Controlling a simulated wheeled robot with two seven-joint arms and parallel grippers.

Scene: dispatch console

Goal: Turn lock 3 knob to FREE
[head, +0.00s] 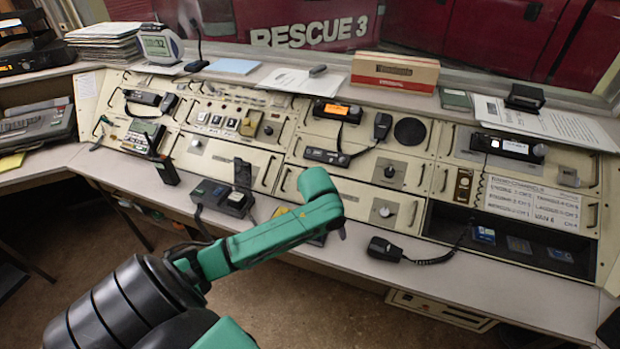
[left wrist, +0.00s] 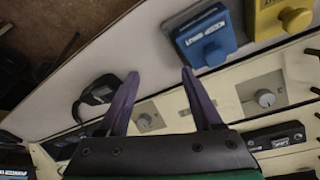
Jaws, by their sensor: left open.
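In the left wrist view my left gripper (left wrist: 160,75) is open and empty, fingers apart. One knob (left wrist: 145,121) shows between the fingers, farther off, and another knob (left wrist: 265,97) to their right. My right gripper is not in view.
A black hand microphone (head: 385,249) with a coiled cord lies on the desk edge. A blue box (left wrist: 207,36) and a yellow box (left wrist: 284,16) stand near my gripper. A black radio unit (head: 224,198) sits farther left. An open recess (head: 510,245) is at right.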

